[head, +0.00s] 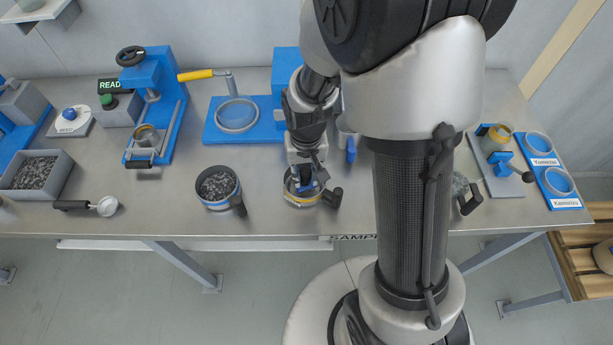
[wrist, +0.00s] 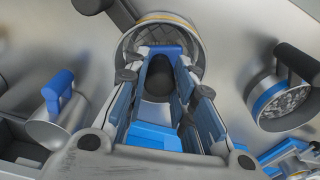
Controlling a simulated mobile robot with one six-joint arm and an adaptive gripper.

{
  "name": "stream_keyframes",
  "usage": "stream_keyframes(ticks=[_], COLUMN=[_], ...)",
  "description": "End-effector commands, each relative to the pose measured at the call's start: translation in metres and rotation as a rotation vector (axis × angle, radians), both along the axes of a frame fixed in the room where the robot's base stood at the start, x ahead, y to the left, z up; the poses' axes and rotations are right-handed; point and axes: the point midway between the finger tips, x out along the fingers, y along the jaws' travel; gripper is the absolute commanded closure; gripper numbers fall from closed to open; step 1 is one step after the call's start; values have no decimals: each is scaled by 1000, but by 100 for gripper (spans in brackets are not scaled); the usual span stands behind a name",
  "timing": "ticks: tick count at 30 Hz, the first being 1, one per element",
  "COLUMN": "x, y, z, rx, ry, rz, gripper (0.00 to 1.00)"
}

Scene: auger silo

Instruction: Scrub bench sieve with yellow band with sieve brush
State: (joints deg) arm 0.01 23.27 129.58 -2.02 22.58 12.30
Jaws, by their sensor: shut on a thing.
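The bench sieve with yellow band (head: 301,202) stands near the front edge of the bench, a round metal sieve with a dark handle on its right. It also shows at the top of the wrist view (wrist: 186,27). My gripper (head: 308,172) points down over it and is shut on the sieve brush (wrist: 160,76), which has a dark handle and blue parts. The brush's lower end (head: 308,184) appears inside the sieve's rim. Whether its bristles touch the mesh is hidden.
A blue-banded sieve (head: 218,184) full of dark grains stands just left. A metal cup with a blue handle (head: 350,150) is close behind right. A scoop (head: 106,206), a grain tray (head: 38,172) and a blue press (head: 150,85) are farther left. Blue ring holders (head: 560,182) lie right.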

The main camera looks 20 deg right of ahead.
Motion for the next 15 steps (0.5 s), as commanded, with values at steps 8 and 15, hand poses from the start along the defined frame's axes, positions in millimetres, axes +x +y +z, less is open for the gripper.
stream_keyframes(ticks=[8,15], x=[5,10], y=[-1,-1], z=[1,0], rx=[0,0], ry=[0,-1], rz=[0,-1], gripper=[100,100])
